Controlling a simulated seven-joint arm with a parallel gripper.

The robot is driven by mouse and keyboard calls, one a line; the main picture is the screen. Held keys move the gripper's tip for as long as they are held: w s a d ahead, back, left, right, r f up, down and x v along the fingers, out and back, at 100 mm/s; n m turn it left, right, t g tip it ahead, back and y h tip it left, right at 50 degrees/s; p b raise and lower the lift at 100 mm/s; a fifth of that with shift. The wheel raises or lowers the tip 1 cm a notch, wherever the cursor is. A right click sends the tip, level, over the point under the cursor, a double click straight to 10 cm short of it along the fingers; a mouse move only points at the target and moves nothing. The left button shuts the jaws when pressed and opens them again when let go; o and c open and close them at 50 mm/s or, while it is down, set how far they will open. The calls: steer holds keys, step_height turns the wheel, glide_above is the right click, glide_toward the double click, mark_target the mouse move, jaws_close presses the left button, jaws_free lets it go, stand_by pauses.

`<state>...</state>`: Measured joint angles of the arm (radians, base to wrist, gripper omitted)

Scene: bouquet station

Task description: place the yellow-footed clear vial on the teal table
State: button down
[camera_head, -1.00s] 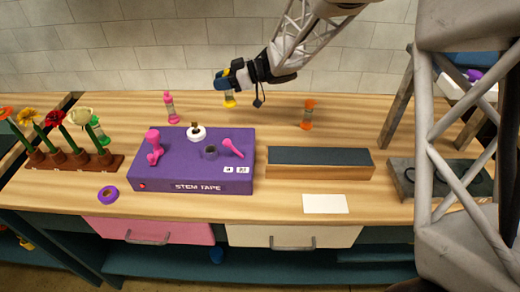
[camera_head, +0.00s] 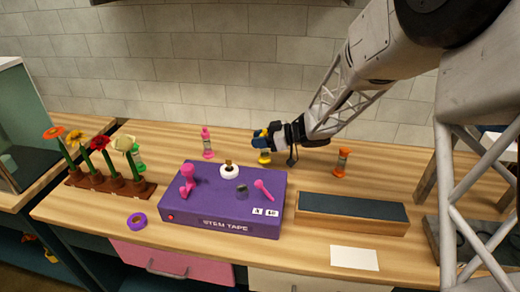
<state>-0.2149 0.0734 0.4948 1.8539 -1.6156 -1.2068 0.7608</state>
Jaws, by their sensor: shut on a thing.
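The yellow-footed clear vial (camera_head: 264,157) shows just below my gripper (camera_head: 262,141), at the back of the wooden counter behind the purple box. My gripper is shut on the vial, and its jaws hide the vial's upper part. The yellow foot points down. I cannot tell whether it touches the counter. No table top that is clearly teal shows. A teal-sided case (camera_head: 22,125) stands at the left edge.
A pink vial (camera_head: 207,143) and an orange vial (camera_head: 342,162) stand either side of my gripper. The purple stem tape box (camera_head: 222,222) is in front, with a dark-topped block (camera_head: 350,211) to its right. Flowers in a brown rack (camera_head: 110,188) stand left.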

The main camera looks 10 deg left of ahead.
mark_target(260, 157)
steer(key=shift+f, duration=1.85)
steer(key=shift+f, duration=0.15)
steer(key=c, duration=0.8)
jaws_free()
steer(key=shift+d, duration=0.1)
steer(key=v, duration=1.2)
steer(key=shift+r, duration=0.25)
